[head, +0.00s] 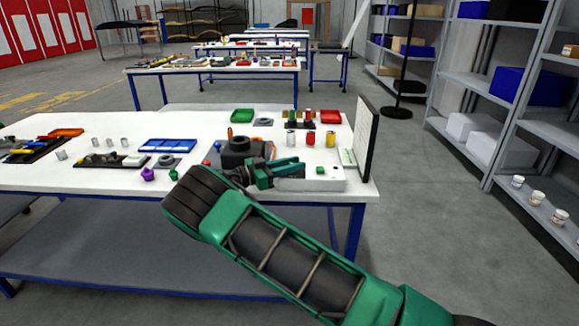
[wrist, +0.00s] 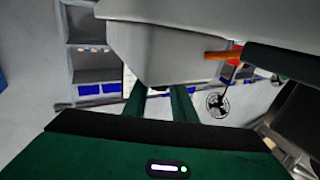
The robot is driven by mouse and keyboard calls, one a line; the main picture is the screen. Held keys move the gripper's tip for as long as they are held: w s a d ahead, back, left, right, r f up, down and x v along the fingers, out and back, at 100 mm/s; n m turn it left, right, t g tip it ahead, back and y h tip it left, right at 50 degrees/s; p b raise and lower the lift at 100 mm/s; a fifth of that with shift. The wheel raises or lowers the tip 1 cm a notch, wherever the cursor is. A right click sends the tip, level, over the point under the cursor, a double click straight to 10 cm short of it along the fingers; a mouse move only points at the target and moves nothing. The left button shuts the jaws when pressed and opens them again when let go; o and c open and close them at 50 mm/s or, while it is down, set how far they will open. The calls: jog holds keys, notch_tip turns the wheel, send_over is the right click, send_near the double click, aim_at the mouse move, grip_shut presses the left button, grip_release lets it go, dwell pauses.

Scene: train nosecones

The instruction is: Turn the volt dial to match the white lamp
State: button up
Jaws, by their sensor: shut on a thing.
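My gripper (head: 298,166) is at the white console (head: 325,184) near the right end of the front table, its fingers reaching over the console's left part. In the wrist view, the two green fingers of my gripper (wrist: 160,103) run up to a pale grey body (wrist: 165,55), which hides their tips. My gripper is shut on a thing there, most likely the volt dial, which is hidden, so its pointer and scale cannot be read. A small green spot (head: 320,170) shows on the console. I cannot make out the white lamp.
A dark upright panel (head: 367,138) stands right of the console. A black machine (head: 240,152) sits close left of my gripper. Red, yellow and silver cylinders (head: 311,138) stand behind. A blue tray (head: 168,145) and small parts lie left. Shelves (head: 470,120) stand right, across free floor.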

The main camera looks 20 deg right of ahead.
jog(key=shift+w+a, duration=0.2)
jog(key=shift+a, duration=0.05)
jog(key=o, duration=0.9)
jog(key=shift+w+f, duration=0.1)
jog(key=shift+d, duration=0.1)
jog(key=a, duration=0.3)
jog(key=s+a, duration=0.1)
jog(key=a, duration=0.3)
jog(key=s+a, duration=0.1)
jog(key=a, duration=0.2)
jog(key=shift+s+a, duration=0.1)
jog(key=shift+a, duration=0.3)
